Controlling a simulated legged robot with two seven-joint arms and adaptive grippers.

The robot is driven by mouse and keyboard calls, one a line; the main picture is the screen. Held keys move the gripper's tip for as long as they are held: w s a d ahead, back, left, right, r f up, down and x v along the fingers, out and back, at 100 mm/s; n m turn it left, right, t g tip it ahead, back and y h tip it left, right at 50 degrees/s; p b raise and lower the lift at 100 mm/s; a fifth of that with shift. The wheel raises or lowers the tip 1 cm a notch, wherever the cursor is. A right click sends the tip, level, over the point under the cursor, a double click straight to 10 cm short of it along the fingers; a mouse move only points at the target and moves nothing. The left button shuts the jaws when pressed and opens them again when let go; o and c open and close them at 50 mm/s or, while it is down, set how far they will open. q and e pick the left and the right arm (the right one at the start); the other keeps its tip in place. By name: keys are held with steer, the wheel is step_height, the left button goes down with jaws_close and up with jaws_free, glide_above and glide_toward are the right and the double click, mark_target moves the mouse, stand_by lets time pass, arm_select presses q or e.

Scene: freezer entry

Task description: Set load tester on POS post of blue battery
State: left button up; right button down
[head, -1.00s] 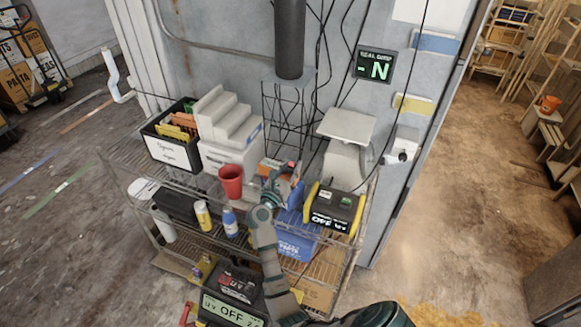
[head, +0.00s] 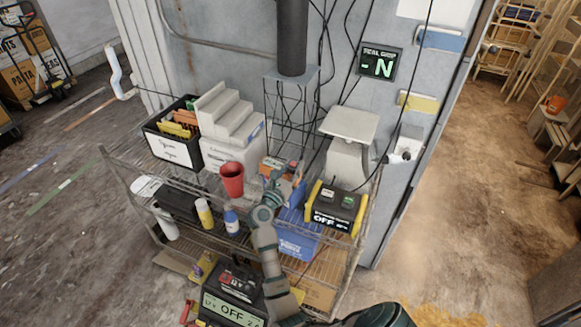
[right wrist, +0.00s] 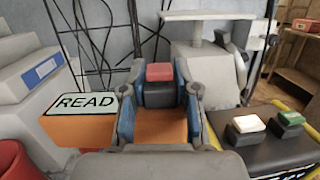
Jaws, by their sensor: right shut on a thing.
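My right gripper (head: 276,180) is above the upper shelf of the cart. It is shut on an orange load tester (head: 273,164). In the right wrist view the tester (right wrist: 68,128) shows a pale READ panel, and its orange body lies between the blue-lined fingers (right wrist: 160,115). A red-topped black block (right wrist: 160,78) shows just beyond the fingertips. A blue box (head: 290,214) stands behind and below the gripper in the head view. It is partly hidden, so I cannot tell whether it is the blue battery, and no POS post is clear. My left gripper is not in view.
A red cup (head: 232,180) stands left of the gripper, and a black-and-yellow unit reading OFF (head: 335,208) stands right. A white scale-like device (head: 348,140) and a wire tower (head: 290,110) are behind. A blue bin (head: 297,243) is below. Floor at right is open.

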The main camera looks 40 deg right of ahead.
steer(key=shift+d+f+b, duration=0.45)
steer(key=shift+d+f, duration=0.35)
steer(key=shift+d, duration=0.1)
steer(key=shift+a+b, duration=0.35)
steer(key=shift+a, duration=0.5)
steer(key=shift+d+f, duration=0.35)
steer(key=shift+d, duration=0.05)
steer(key=c, duration=1.1)
jaws_free()
steer(key=shift+d+f, duration=0.1)
steer(key=shift+d, duration=0.15)
steer(key=o, duration=0.3)
steer(key=shift+d, duration=0.25)
steer(key=shift+a+f, duration=0.1)
steer(key=shift+a, duration=0.05)
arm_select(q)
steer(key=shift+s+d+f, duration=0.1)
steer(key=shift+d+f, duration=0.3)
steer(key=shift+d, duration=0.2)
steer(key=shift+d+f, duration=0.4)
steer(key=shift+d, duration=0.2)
arm_select(e)
steer(key=v, duration=0.7)
steer(key=shift+f, duration=0.1)
